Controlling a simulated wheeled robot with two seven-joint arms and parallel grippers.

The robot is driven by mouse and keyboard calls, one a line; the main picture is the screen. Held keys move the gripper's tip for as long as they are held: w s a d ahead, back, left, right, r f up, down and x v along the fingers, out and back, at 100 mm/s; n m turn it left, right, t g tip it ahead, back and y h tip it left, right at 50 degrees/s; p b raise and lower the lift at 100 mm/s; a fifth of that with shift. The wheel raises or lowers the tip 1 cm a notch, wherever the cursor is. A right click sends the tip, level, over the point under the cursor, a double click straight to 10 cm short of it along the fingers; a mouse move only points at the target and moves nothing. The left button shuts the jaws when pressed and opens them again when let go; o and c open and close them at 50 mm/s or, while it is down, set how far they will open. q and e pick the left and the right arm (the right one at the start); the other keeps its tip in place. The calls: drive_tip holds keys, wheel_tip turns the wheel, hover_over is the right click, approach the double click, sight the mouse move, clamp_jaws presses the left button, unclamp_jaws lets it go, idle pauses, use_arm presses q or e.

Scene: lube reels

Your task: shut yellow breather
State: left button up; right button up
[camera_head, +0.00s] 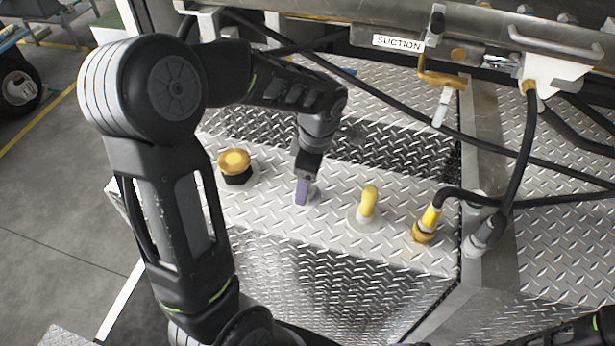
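A round yellow cap on a black neck (235,162) stands upright on the diamond-plate tank top, left of my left gripper. A yellow rounded knob (369,200) stands on a round metal flange to the gripper's right. I cannot tell for certain which of the two is the breather. My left gripper (302,191) points down between them, its purple fingertips close over the plate and apart from both. The fingers show as one narrow block, so their opening cannot be told. No held thing shows. My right gripper is out of view.
A yellow-collared hose fitting (427,225) stands further right, with a black hose leading off it. A rail with a SUCTION label (398,43), a brass valve (440,75) and hanging hoses cross above and behind. The plate's front edge drops away below.

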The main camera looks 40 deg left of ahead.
use_arm(q)
drive_tip(key=c, duration=1.3)
drive_tip(key=m, duration=0.4)
drive_tip(key=shift+b, duration=0.35)
drive_tip(key=shift+m+t, duration=0.4)
drive_tip(key=shift+m, duration=0.8)
drive_tip(key=m, duration=0.6)
drive_tip(key=shift+t, duration=0.3)
drive_tip(key=shift+s, duration=0.1)
